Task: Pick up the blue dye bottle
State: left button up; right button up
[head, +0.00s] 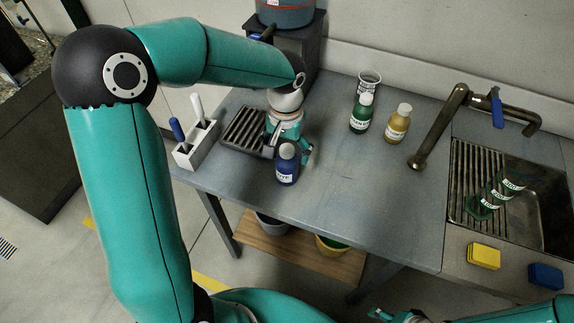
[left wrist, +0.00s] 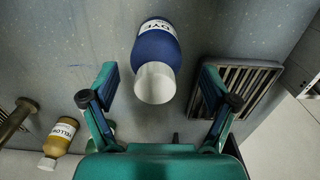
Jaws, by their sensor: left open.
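The blue dye bottle (head: 286,172) stands upright on the grey bench near its front edge, its white cap up. My left gripper (head: 290,148) is open just behind it and partly hidden by it. In the left wrist view the bottle (left wrist: 157,48) lies between the spread fingers of the left gripper (left wrist: 158,82), its white cap toward the palm. I see a gap on each side, with neither finger touching it. A part of my right gripper (head: 392,316) shows at the bottom edge; its jaws are cut off.
A slotted drip tray (head: 246,129) lies close left of the bottle, beside a white holder (head: 196,146) with two handled tools. Green (head: 360,116) and yellow (head: 397,126) bottles and a glass (head: 369,83) stand behind right. A tap (head: 437,130) and sink are further right. The bench middle is clear.

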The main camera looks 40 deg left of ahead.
aim_at(287, 163)
pick_arm(q)
jog(key=f, duration=0.2)
jog(key=f+p, duration=0.1)
jog(key=f, duration=0.1)
jog(key=shift+s+d, duration=0.2)
jog(key=shift+d, duration=0.05)
jog(key=shift+w+f, duration=0.1)
jog(key=shift+f, duration=0.55)
jog(key=c, duration=1.5)
jog(key=shift+r, duration=0.1)
